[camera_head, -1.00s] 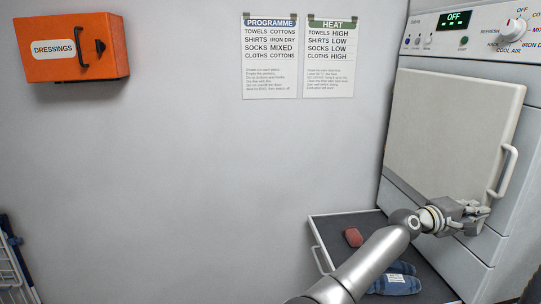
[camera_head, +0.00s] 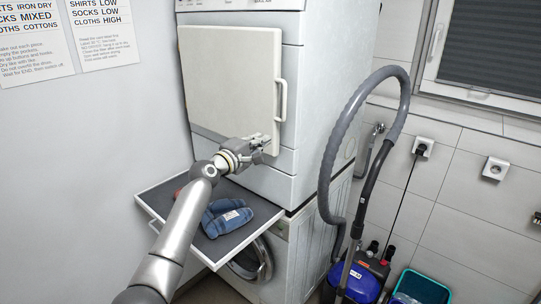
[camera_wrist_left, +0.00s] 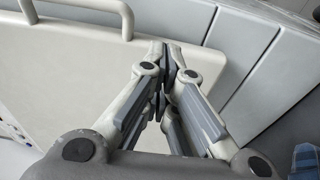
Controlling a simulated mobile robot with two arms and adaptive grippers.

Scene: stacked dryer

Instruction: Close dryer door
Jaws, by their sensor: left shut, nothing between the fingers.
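The dryer door (camera_head: 228,75) is a cream panel on the front of the white dryer (camera_head: 313,80). Its right edge carries a light vertical handle (camera_head: 281,100). The door lies close to the dryer front; I cannot tell whether it is fully shut. My left gripper (camera_head: 266,142) is at the door's lower right corner, below the handle, with shut, empty fingers. In the left wrist view its fingertips (camera_wrist_left: 170,60) are at the door's edge, with the handle (camera_wrist_left: 95,8) at upper left; contact is unclear. My right gripper is not in view.
A pull-out shelf (camera_head: 150,198) below the dryer holds blue folded cloth (camera_head: 228,216). My left arm passes over it. A vacuum hose (camera_head: 335,130), a blue vacuum (camera_head: 354,284) and a teal bin (camera_head: 420,287) stand to the right.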

